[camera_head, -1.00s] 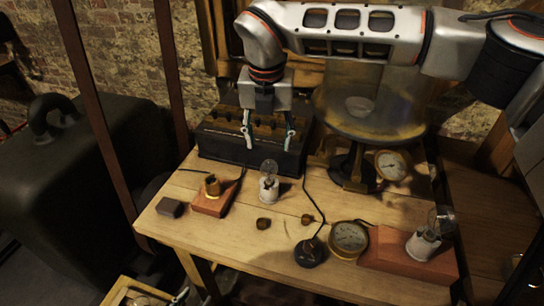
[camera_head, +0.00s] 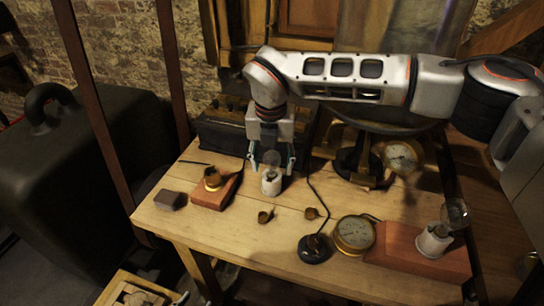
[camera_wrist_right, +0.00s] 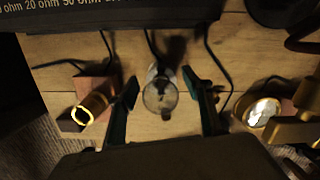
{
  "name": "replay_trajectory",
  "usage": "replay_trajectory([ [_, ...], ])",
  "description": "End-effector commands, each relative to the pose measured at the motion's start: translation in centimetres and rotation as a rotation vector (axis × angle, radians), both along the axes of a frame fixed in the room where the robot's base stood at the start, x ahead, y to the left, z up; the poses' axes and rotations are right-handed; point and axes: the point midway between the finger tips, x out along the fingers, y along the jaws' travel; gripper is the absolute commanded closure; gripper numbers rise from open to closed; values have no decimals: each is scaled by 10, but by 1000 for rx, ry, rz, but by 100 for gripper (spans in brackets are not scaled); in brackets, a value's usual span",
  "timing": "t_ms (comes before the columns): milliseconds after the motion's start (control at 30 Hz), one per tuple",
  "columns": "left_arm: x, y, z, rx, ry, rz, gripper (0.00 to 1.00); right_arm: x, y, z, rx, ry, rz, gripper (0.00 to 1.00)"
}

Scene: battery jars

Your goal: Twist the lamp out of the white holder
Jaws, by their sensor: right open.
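A clear glass lamp (camera_head: 272,159) stands upright in a small white holder (camera_head: 271,184) on the wooden table. My right gripper (camera_head: 272,164) points down over it, open, with one finger on each side of the glass. In the right wrist view the lamp (camera_wrist_right: 160,97) is seen from above, between the two dark green fingers (camera_wrist_right: 163,106), with a gap on both sides. The white holder is mostly hidden below the glass there. My left gripper is not seen.
A brass socket on a red block (camera_head: 212,195) and a grey block (camera_head: 170,200) lie to the left. A black resistance box (camera_head: 222,134) stands behind. Small brass pieces (camera_head: 264,217), a black key (camera_head: 314,248) and a brass gauge (camera_head: 354,234) lie in front and right.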

Motion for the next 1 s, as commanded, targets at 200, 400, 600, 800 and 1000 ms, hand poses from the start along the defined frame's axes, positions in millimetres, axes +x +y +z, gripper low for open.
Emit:
replay_trajectory([
  [200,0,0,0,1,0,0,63,0,0,-1,0,0,0,50],
  [400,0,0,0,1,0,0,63,0,0,-1,0,0,0,89],
  [600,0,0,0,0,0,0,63,0,0,-1,0,0,0,97],
  [800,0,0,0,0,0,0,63,0,0,-1,0,0,0,97],
  [1000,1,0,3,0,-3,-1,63,0,0,4,0,-1,-1,97],
])
